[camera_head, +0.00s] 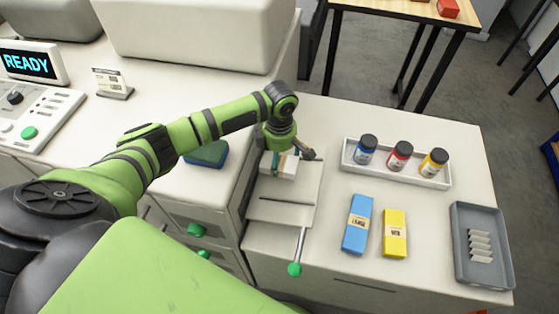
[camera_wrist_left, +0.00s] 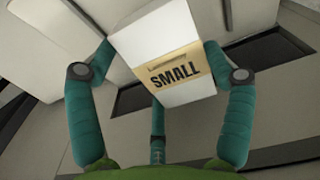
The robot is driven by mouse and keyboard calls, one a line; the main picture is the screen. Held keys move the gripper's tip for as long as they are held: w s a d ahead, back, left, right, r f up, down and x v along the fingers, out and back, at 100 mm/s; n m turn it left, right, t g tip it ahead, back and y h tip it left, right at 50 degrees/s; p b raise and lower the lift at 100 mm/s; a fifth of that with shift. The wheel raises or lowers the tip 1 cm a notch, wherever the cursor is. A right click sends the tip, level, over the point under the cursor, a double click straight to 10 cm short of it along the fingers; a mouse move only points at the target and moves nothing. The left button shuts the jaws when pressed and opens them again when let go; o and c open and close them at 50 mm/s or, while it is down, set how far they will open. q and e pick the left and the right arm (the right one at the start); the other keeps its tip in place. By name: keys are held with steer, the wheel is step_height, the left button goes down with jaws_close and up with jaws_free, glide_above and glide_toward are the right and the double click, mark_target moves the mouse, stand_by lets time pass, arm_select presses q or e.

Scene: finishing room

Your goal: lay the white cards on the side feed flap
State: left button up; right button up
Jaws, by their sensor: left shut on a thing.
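The white cards (camera_head: 278,167) form a white block with a tan band. In the left wrist view the white cards (camera_wrist_left: 165,45) show the word SMALL on the band, between teal fingers. My left gripper (camera_head: 287,155) is shut on them, over the rear part of the pale side feed flap (camera_head: 270,211). I cannot tell whether the cards touch the flap. My right gripper is not in view.
A blue pack (camera_head: 357,224) and a yellow pack (camera_head: 395,234) lie right of the flap. Behind them a white tray (camera_head: 432,181) holds three bottles. A grey tray (camera_head: 465,266) stands at the right. A green-knobbed lever (camera_head: 294,269) projects in front of the flap.

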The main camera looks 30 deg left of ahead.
arm_select(q)
step_height(320, 180, down, 4)
steer(key=shift+r+p, duration=0.25)
steer(key=shift+p, duration=0.25)
steer(key=shift+f, duration=0.25)
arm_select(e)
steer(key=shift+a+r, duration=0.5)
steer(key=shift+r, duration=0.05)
arm_select(q)
steer(key=shift+f, duration=0.15)
steer(key=shift+f, duration=0.15)
steer(key=o, duration=1.1)
steer(key=shift+o, duration=0.2)
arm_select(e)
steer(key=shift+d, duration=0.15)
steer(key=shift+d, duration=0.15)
